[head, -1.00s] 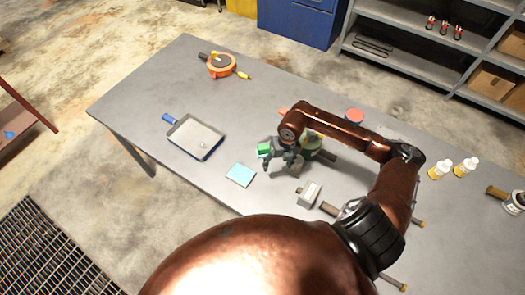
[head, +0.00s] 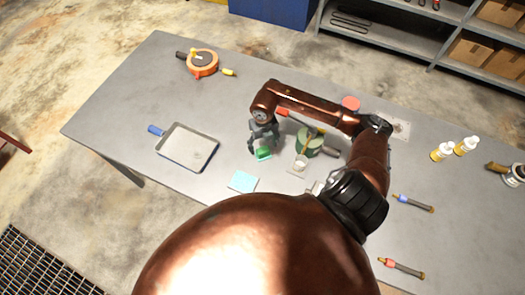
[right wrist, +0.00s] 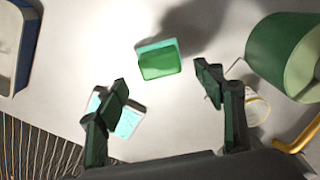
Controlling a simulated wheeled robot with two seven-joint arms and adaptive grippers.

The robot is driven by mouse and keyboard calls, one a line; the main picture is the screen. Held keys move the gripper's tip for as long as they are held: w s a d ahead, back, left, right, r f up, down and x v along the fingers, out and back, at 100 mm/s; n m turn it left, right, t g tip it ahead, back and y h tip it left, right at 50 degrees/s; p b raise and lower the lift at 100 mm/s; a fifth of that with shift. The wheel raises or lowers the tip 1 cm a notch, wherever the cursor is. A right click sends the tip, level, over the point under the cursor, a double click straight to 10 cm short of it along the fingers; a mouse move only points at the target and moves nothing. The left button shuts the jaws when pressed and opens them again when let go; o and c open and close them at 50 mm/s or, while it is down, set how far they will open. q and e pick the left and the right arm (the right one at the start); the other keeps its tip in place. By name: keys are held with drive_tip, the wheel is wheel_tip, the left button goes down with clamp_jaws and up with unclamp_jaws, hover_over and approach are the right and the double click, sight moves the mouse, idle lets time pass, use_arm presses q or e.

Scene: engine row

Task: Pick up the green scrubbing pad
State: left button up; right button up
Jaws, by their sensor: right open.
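The green scrubbing pad (head: 263,154) lies on the grey table, a small bright green block with a teal edge. In the right wrist view the pad (right wrist: 159,62) shows whole, a little beyond the fingertips and between their lines. My right gripper (right wrist: 163,80) is open and empty, with one finger to either side below the pad in the picture. In the head view my right gripper (head: 262,138) hangs right over the pad and hides part of it. I cannot tell its exact height. My left gripper is not in view.
A light-blue flat square (head: 242,181) lies near the front edge, left of the pad. A green cylinder (head: 310,142) and a small white cup (head: 301,163) stand close on the right. A shallow tray with a blue handle (head: 187,147) and an orange reel (head: 203,63) lie further left.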

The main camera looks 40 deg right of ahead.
sight(263, 150)
drive_tip(key=f, duration=0.2)
drive_tip(key=f+p, duration=0.1)
drive_tip(key=shift+w+f, duration=0.25)
drive_tip(key=shift+w, duration=0.05)
drive_tip(key=shift+s+d+f, duration=0.1)
drive_tip(key=shift+f, duration=0.8)
drive_tip(key=c, duration=0.8)
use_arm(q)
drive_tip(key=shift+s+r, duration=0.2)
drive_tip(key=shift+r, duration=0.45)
use_arm(e)
drive_tip(key=c, duration=0.6)
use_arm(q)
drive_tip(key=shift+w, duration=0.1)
use_arm(e)
drive_tip(key=shift+r, duration=0.15)
